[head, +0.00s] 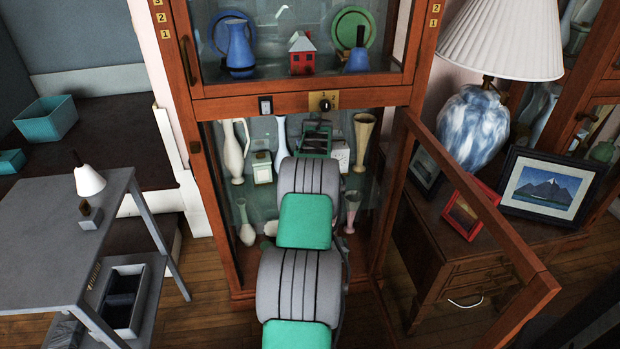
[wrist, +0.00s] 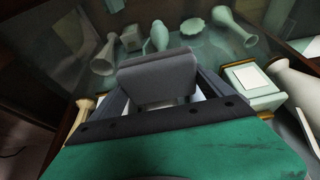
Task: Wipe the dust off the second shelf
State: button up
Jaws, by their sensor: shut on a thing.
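My gripper (wrist: 160,88) is shut on a grey block-shaped pad (wrist: 155,78), held between its fingers in the wrist view. In the head view my arm reaches through the open lower part of the wooden cabinet (head: 205,190), and my gripper (head: 316,132) is among the shelf pieces. Near it stand a white jug-like vase (head: 235,155), a small pale box (head: 262,168), a pale blue vase (head: 282,140) and a tan flared vase (head: 362,138). I cannot tell whether the pad touches a shelf. No dust is clearly visible. My arm hides the middle of the shelves.
The cabinet door (head: 480,215) is swung open to the right. The lower level holds a cream vase (head: 246,222) and a pink vase (head: 352,212). In the wrist view a pale box (wrist: 252,84) and white vase (wrist: 296,86) are close on the right. A grey cart (head: 40,230) stands left.

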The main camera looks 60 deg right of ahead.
jog(key=shift+r, duration=0.55)
